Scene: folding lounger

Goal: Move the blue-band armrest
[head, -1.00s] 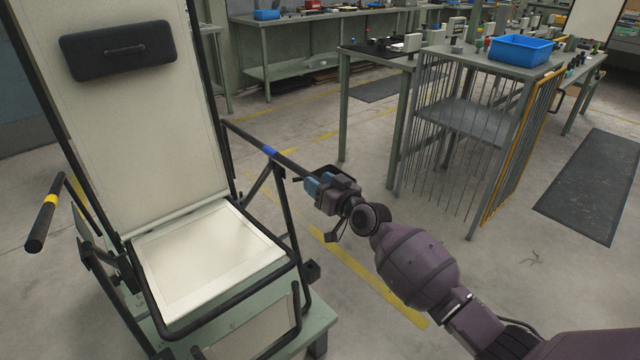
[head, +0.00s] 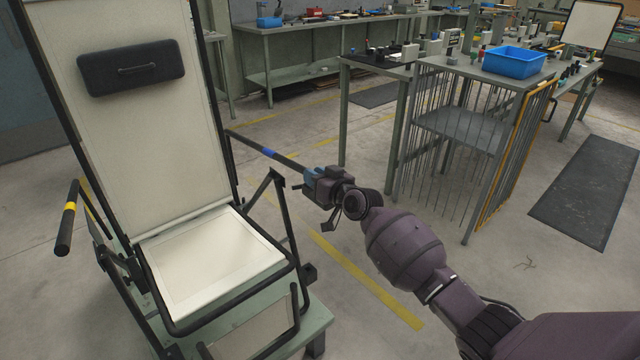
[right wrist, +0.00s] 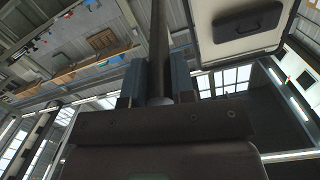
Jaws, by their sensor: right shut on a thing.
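The folding lounger (head: 215,258) stands at the left on a green platform, with a cream back and seat in a black frame. Its blue-band armrest (head: 268,154) is a dark bar running from the backrest's right side towards the front right. My right gripper (head: 312,176) is shut on the front end of this bar. In the right wrist view the dark bar (right wrist: 158,50) passes between the two fingers (right wrist: 159,85). The yellow-band armrest (head: 69,212) sticks out at the lounger's left. My left gripper is not in view.
A dark headrest pad (head: 131,67) with a handle is on the backrest. A wire-sided workbench (head: 455,140) with a blue bin (head: 514,61) stands to the right of my gripper.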

